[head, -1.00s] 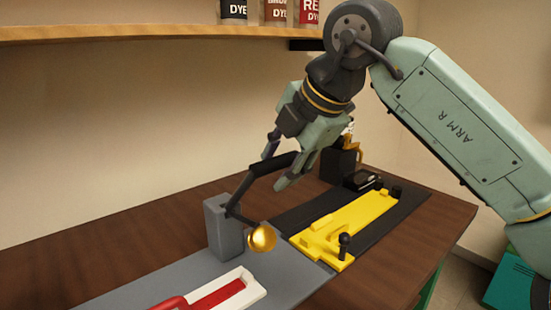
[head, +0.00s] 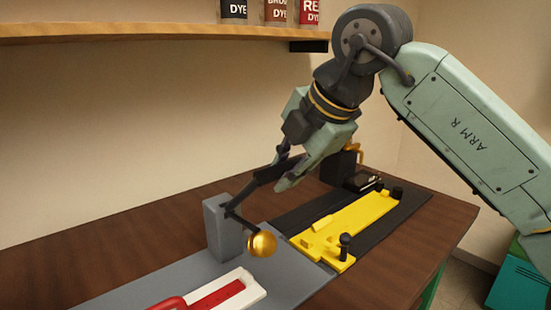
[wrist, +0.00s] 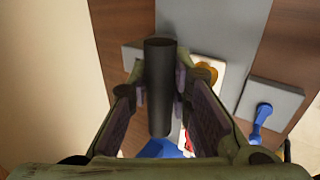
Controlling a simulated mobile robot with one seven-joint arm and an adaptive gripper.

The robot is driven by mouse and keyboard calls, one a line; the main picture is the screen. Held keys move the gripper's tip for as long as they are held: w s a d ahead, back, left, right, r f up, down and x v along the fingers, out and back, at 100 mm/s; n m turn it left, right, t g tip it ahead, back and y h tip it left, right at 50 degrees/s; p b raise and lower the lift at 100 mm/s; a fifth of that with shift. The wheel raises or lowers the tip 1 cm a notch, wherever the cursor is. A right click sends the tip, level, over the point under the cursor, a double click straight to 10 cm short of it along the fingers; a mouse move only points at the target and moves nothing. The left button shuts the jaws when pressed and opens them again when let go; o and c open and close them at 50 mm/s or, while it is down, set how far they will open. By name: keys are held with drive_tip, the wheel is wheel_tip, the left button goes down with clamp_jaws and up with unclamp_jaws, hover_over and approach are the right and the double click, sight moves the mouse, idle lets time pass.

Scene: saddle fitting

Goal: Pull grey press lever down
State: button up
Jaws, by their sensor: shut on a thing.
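The press has an upright grey post (head: 221,228) on a grey base plate, with a gold ball (head: 262,244) hanging in front of it. Its dark lever (head: 258,187) slopes up to the right from the post. My gripper (head: 285,170) is shut on the lever's grip near its upper end. In the wrist view the dark cylindrical grip (wrist: 160,85) lies between the two fingers (wrist: 160,100). The fingers partly hide the lever's far end in the head view.
A white tray with a red piece (head: 222,292) lies in front of the post. To the right, a yellow fixture (head: 345,228) sits on a black mat (head: 405,210). A shelf (head: 150,33) with dye containers hangs above. Bare wooden bench (head: 120,245) shows at left.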

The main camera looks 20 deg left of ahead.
drive_tip(key=shift+s+d+f+b, duration=0.3)
drive_tip(key=shift+d+f+b, duration=0.1)
drive_tip(key=shift+f+b, duration=0.3)
drive_tip(key=shift+s+d+f+b, duration=0.25)
drive_tip(key=shift+d+f+b, duration=0.2)
drive_tip(key=shift+f+b, duration=0.2)
drive_tip(key=shift+s+d+f+b, duration=0.3)
drive_tip(key=shift+d+f+b, duration=0.1)
drive_tip(key=shift+f+b, duration=0.3)
drive_tip(key=shift+s+d+f+b, duration=0.15)
drive_tip(key=shift+d+f+b, duration=0.1)
drive_tip(key=shift+f+b, duration=0.65)
drive_tip(key=shift+s+d+f+b, duration=0.25)
drive_tip(key=shift+f+b, duration=0.45)
drive_tip(key=shift+f, duration=0.25)
drive_tip(key=shift+s+d+f+b, duration=0.1)
drive_tip(key=shift+d+f+b, duration=0.15)
drive_tip(key=shift+f+b, duration=0.65)
drive_tip(key=shift+o, duration=0.2)
drive_tip(key=shift+f, duration=0.15)
drive_tip(key=shift+o, duration=0.4)
drive_tip(key=shift+f, duration=0.1)
drive_tip(key=o, duration=0.8)
drive_tip(key=shift+c, duration=0.2)
drive_tip(key=shift+r, duration=0.2)
